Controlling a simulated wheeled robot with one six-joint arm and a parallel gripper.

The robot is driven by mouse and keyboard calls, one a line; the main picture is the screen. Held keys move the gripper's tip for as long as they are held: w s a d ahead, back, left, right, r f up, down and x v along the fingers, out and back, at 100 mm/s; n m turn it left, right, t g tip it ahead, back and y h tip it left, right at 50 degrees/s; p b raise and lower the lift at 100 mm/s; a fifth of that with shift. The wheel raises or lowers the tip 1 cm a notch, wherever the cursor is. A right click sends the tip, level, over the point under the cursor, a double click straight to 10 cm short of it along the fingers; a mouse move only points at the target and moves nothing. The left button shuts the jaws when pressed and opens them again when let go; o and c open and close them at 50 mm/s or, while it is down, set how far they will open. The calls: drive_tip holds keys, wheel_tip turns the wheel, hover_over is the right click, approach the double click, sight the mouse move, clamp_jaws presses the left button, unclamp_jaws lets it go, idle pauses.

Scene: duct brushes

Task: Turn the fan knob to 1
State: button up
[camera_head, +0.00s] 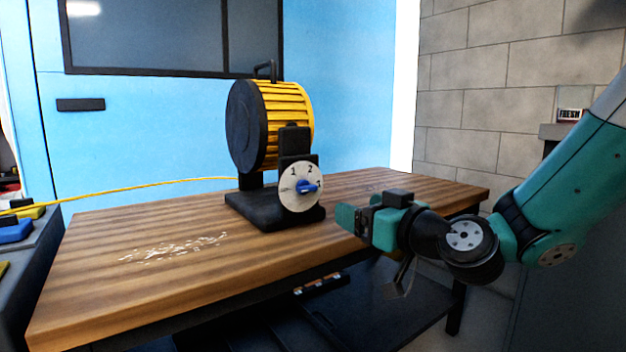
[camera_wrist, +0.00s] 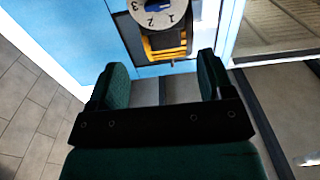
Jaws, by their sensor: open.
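The fan (camera_head: 283,122) has a yellow ribbed drum with a black end and stands on a black base on the wooden workbench. A white dial (camera_head: 291,199) on its front carries the numbers 1, 2 and 3. The blue fan knob (camera_head: 306,187) sits at the dial's centre; it seems to point right, towards the 3. In the wrist view the dial (camera_wrist: 158,17) is upside down at the top edge, with the knob partly cut off. My gripper (camera_head: 352,219) is open and empty, right of and below the dial, apart from it. Both fingers show in the wrist view (camera_wrist: 164,75).
The wooden workbench (camera_head: 110,285) has pale shavings (camera_head: 175,248) at its left. A yellow cable (camera_head: 150,186) runs left behind the fan. A blue wall panel stands behind, a grey block wall at right. The bench top around the fan is mostly clear.

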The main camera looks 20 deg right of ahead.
sight(310, 190)
drive_tip(key=p+x, duration=0.8)
drive_tip(key=x, duration=0.7)
drive_tip(key=shift+w+d, duration=0.1)
drive_tip(key=shift+w, duration=0.15)
drive_tip(key=shift+f, duration=0.1)
drive_tip(key=c, duration=0.9)
